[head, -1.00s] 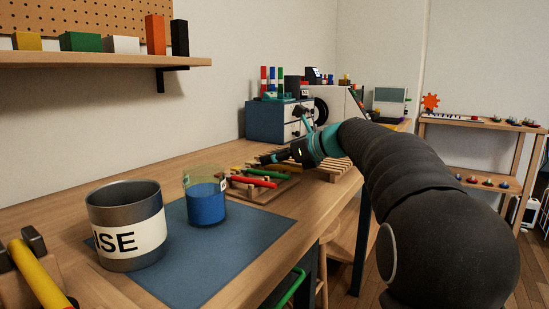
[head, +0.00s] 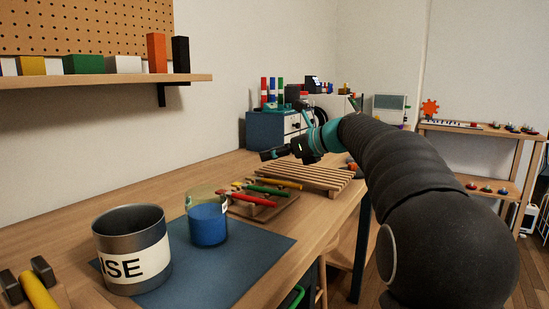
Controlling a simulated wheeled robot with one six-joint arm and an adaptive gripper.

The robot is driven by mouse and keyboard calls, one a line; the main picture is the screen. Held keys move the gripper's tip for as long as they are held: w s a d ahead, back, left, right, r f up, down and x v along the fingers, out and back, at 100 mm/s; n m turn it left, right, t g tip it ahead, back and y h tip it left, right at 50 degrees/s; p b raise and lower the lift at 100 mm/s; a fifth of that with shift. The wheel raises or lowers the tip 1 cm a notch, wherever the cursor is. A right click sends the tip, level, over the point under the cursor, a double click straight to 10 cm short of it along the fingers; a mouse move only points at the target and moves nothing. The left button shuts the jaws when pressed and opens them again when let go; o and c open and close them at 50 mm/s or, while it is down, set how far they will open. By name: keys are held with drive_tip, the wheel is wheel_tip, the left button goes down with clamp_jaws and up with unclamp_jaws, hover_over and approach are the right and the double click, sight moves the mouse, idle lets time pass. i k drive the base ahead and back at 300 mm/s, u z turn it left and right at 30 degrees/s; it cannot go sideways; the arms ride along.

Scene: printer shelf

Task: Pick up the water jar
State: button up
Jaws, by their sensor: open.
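The water jar (head: 208,225) is a clear glass jar with blue liquid in its lower part and a small white label near its rim. It stands upright on a dark blue mat (head: 243,262) on the wooden bench. My gripper (head: 264,155) is beyond the jar and to its right, raised above the bench and pointing left. It is open and apart from the jar, with nothing seen between its fingers. The fingertips are small and dark in this view.
A metal can (head: 131,252) with a white label stands close left of the jar. A wooden tray with red and green tools (head: 252,201) lies just behind it, and a slatted wooden rack (head: 311,179) beyond. A blue drawer box (head: 268,131) stands at the back. A shelf (head: 100,80) hangs at upper left.

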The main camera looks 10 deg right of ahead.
sight(206, 205)
drive_tip(key=k, duration=1)
